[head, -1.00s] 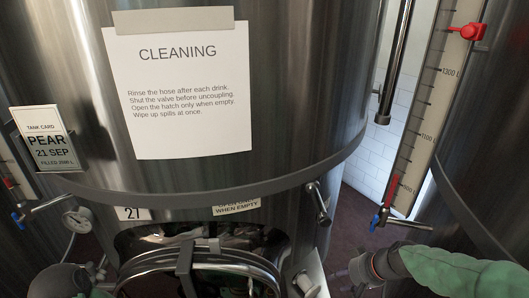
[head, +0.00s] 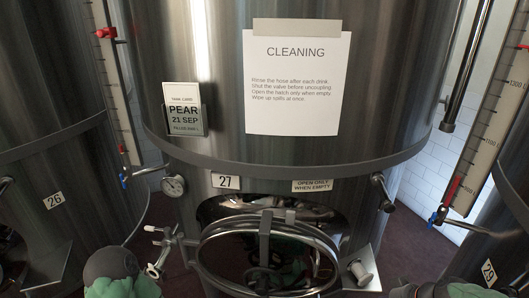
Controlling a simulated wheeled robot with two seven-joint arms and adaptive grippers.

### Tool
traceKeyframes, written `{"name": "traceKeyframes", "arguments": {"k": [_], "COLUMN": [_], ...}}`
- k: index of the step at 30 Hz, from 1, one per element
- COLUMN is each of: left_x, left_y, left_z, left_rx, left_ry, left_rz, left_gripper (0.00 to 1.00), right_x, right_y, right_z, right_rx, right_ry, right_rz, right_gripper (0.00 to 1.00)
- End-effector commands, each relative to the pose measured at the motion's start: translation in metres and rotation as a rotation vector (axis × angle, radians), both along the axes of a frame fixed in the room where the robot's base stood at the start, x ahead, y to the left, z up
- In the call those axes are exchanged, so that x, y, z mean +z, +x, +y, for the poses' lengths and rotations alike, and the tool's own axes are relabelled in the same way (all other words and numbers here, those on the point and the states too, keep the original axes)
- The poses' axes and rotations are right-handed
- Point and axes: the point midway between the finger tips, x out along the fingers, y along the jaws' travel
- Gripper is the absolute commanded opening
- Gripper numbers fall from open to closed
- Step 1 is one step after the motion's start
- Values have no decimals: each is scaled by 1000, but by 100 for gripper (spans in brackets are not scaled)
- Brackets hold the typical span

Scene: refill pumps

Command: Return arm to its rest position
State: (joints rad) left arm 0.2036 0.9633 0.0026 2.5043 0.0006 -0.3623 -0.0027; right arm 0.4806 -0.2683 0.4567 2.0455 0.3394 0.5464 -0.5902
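My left arm (head: 122,288) shows at the bottom left as a green sleeve with a dark grey rounded joint. My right arm (head: 460,290) shows only as a green and dark grey strip at the bottom right edge. The fingers of both grippers are out of view, so what they hold does not show. Both arms appear in front of the lower part of the steel tank 27 (head: 220,60). Green and dark shapes show within the hatch ring (head: 205,262); I cannot tell whether they are reflections.
The tank carries a cleaning notice (head: 296,100), a PEAR tank card (head: 184,120) and a gauge (head: 173,186). A valve (head: 160,240) and a hatch fitting (head: 360,272) stick out near my arms. Tank 26 (head: 60,160) is at left. Purple floor (head: 410,235) shows between tanks.

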Motion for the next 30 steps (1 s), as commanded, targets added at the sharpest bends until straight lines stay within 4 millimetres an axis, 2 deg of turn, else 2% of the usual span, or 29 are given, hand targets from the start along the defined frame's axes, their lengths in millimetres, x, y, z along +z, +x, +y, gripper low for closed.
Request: {"name": "traceKeyframes", "arguments": {"k": [8, 14, 17, 23, 30], "left_x": [0, 0, 0, 0, 0], "left_y": [1, 1, 1, 0, 1], "left_z": [0, 0, 0, 0, 0], "left_rx": [-1, -1, -1, -1, -1], "left_ry": [0, 0, 0, 0, 0], "left_rz": [-1, -1, -1, -1, -1], "left_gripper": [40, 40, 40, 40, 40], "right_x": [-31, -64, -86, -145, -209], "right_y": [2, 3, 1, -9, -34], "right_z": [12, 27, 38, 73, 119], "right_rx": [0, -3, -1, 8, 30], "right_ry": [1, 1, 1, -6, -11], "right_rz": [48, 96, 128, 205, 279], "right_gripper": [43, 43, 43, 43, 43]}}
